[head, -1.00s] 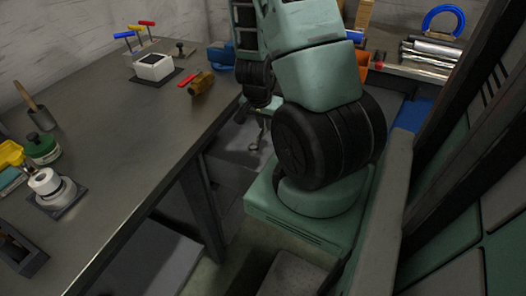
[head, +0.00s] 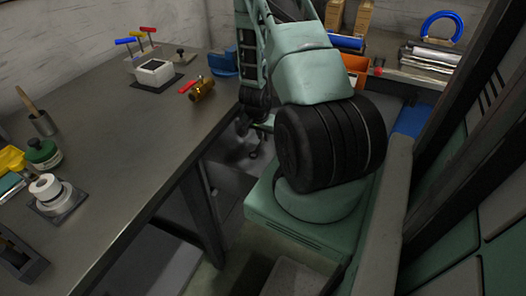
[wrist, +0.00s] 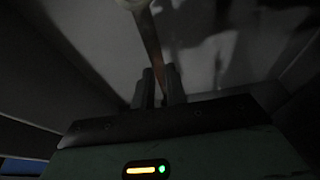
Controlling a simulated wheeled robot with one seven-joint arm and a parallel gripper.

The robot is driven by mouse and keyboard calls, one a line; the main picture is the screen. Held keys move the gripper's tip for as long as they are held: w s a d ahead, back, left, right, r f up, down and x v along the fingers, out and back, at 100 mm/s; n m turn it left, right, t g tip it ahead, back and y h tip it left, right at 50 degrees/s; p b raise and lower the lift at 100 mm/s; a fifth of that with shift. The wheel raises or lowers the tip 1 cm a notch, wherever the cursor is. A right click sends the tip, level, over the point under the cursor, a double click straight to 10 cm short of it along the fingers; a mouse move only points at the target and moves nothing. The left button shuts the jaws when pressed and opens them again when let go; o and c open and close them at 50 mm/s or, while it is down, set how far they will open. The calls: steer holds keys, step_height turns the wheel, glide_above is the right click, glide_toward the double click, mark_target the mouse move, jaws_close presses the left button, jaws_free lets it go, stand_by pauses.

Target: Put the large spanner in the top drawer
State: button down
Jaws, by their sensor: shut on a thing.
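My gripper (wrist: 161,88) is shut on the large spanner (wrist: 151,42), whose shank runs up and away between the two fingers to a pale end at the top edge of the wrist view. In the head view my gripper is mostly hidden behind my arm, and only a small dark end of the spanner (head: 253,154) shows below it. The spanner hangs over or within an open grey drawer (head: 228,177) beside the workbench. Grey walls and a shadowed floor surround it in the wrist view. I cannot tell whether the spanner touches the floor.
The workbench (head: 120,130) lies left, with a dark leg (head: 203,215) near the drawer. An orange bin (head: 356,66) is behind my arm.

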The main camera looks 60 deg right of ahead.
mark_target(264, 154)
step_height(264, 154, down, 7)
steer(key=shift+f, duration=0.2)
stand_by(0.4)
steer(key=c, duration=1.4)
jaws_free()
steer(key=shift+f, duration=0.1)
steer(key=v, duration=1.2)
steer(key=shift+p, duration=0.3)
